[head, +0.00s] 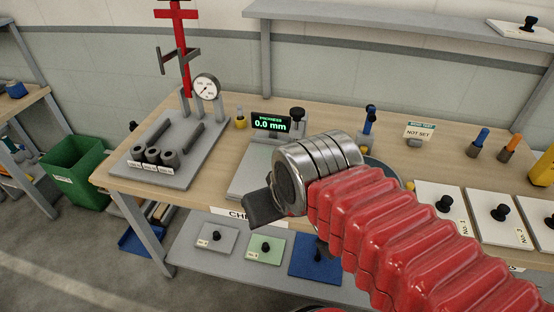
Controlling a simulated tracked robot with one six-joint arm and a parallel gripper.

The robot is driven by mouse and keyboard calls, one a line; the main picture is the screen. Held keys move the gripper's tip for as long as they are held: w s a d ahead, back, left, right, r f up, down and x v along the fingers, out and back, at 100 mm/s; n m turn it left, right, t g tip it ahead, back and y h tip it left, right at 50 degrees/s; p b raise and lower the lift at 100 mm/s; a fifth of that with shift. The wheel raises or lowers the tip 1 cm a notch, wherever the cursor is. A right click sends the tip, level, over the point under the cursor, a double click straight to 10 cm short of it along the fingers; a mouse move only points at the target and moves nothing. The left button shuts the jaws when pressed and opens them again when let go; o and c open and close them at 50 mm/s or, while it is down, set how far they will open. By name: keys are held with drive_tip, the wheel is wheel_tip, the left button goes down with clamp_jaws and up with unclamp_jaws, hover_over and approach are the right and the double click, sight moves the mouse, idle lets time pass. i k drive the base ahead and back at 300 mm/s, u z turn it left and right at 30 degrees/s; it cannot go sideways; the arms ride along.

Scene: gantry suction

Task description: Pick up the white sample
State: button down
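A pale grey-white plate with a black knob (208,244) lies on the lower shelf, left of a green plate (258,257) and a blue plate (310,266). It is the white one of these three. My gripper (262,208) shows as a dark block at the end of my arm, above the bench's front edge. It is apart from the pale plate, higher and to its right in the picture. Its fingers are mostly hidden behind my wrist, so I cannot see whether they are open or what lies between them.
The wooden bench (120,182) overhangs the lower shelf (185,262). A dial gauge stand (207,88) and a 0.0 mm display (270,124) stand on it. White knobbed plates (437,228) lie at right; another (522,32) is on the upper shelf. A green bin (75,172) stands left.

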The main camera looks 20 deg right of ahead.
sight(448, 202)
drive_tip(key=z, duration=2.85)
